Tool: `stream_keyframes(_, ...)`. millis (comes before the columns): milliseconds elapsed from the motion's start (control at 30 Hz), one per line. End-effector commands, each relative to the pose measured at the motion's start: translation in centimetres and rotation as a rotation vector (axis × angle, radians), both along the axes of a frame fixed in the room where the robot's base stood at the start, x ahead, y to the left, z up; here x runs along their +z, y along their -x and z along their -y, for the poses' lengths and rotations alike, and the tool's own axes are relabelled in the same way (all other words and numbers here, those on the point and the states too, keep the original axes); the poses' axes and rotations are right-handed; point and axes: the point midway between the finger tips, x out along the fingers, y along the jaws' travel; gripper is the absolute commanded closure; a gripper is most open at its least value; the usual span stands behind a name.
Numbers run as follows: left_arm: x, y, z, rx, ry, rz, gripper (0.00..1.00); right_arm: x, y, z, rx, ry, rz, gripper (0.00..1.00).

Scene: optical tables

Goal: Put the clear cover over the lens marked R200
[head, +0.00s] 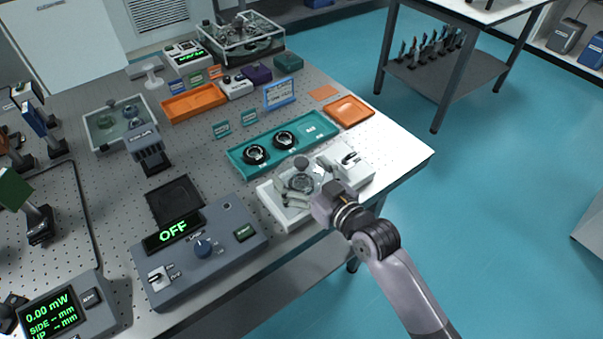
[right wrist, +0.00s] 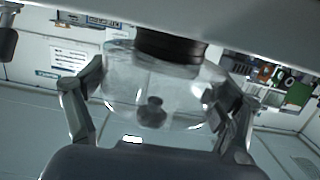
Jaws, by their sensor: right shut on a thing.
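My right gripper (head: 303,190) is over the white tray (head: 268,202) at the table's front edge. It is shut on a clear round cover (head: 301,180). In the right wrist view the two fingers (right wrist: 160,100) stand on either side of the clear cover (right wrist: 125,85), and a dark knob-like shape shows through it. A dark round part (right wrist: 172,46) is at the cover's upper edge there; I cannot tell whether they touch. Two black ringed lenses, a left one (head: 255,154) and a right one (head: 284,140), sit in the teal tray (head: 240,167) behind. Their markings are too small to read. My left gripper is not in view.
A grey control box reading OFF (head: 205,262) stands left of the white tray. A white device (head: 349,160) is close to my right gripper. The table's right corner is clear.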

Motion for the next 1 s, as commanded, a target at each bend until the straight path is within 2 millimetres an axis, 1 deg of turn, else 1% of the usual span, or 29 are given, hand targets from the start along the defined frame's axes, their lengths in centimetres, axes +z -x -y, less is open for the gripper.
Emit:
stream_keyframes(167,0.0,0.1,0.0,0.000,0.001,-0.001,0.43,0.1,0.0,0.0,0.000,-0.001,0.001,0.42)
stream_keyframes(567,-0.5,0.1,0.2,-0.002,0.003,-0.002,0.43,-1.1,0.0,0.0,0.000,-0.001,0.001,0.42)
stream_keyframes(667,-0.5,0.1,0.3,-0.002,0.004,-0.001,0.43,-1.1,0.0,0.0,0.000,-0.001,0.000,0.42)
stream_keyframes(700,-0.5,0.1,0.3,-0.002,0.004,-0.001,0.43,-1.1,0.0,0.0,0.000,-0.001,0.000,0.13)
stream_keyframes(900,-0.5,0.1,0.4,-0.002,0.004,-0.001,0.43,-1.1,0.0,0.0,0.000,-0.001,0.001,0.00)
stream_keyframes(1000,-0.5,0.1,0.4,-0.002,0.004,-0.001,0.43,-1.1,0.0,0.0,0.000,-0.001,0.001,0.00)
